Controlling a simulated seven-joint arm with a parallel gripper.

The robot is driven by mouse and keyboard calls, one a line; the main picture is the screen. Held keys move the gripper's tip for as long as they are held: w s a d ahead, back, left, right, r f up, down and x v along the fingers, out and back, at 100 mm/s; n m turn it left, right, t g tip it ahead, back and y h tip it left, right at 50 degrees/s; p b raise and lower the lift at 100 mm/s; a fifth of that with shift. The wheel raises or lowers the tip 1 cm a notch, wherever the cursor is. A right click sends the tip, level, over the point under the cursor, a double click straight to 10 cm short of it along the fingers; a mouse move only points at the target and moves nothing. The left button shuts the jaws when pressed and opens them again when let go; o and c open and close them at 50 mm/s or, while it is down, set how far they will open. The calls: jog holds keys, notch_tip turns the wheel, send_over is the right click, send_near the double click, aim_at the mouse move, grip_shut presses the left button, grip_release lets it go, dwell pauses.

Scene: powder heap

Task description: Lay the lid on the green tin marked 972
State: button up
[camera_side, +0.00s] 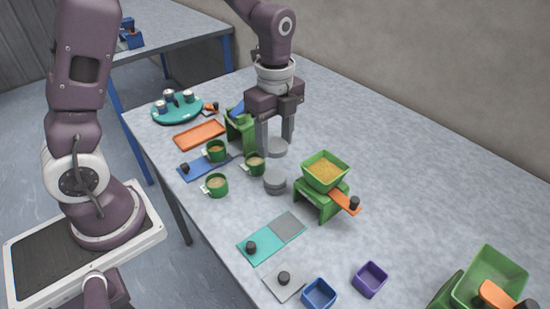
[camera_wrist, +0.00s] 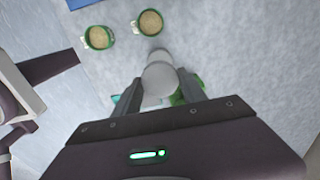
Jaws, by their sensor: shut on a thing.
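My gripper (camera_side: 275,142) is shut on a round grey lid (camera_side: 276,148), held above the table. The held lid also shows between the fingers in the wrist view (camera_wrist: 160,80). More grey lids (camera_side: 275,184) lie stacked on the table below it. Three green tins filled with pale powder stand left of the lids: one at the back (camera_side: 216,152), one in the middle (camera_side: 255,166) and one in front (camera_side: 216,188). Each has a white tag, too small to read, so I cannot tell which is 972. Two tins also show in the wrist view (camera_wrist: 98,38), (camera_wrist: 150,22).
A green hopper (camera_side: 324,172) with yellow powder stands close right of the lids. Another green stand (camera_side: 240,130) is behind the tins. A blue mat (camera_side: 200,166), an orange tray (camera_side: 199,135) and a teal round tray (camera_side: 160,113) lie left. The table's right rear is clear.

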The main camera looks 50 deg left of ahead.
jog(key=shift+a+r, duration=0.75)
jog(key=shift+r, duration=0.25)
jog(key=s+a+f+n, duration=0.1)
jog(key=s+a+n, duration=0.2)
jog(key=a, duration=0.5)
jog(key=s+a+f+n, duration=0.1)
jog(key=s+a+n, duration=0.2)
jog(key=a, duration=0.5)
jog(key=shift+w+a+f, duration=0.15)
jog(key=shift+f, duration=1.5)
jog(key=shift+w+a+f, duration=0.1)
jog(key=shift+f, duration=1.5)
jog(key=shift+f, duration=0.55)
jog(key=o, duration=1.8)
notch_tip(320, 180, up, 7)
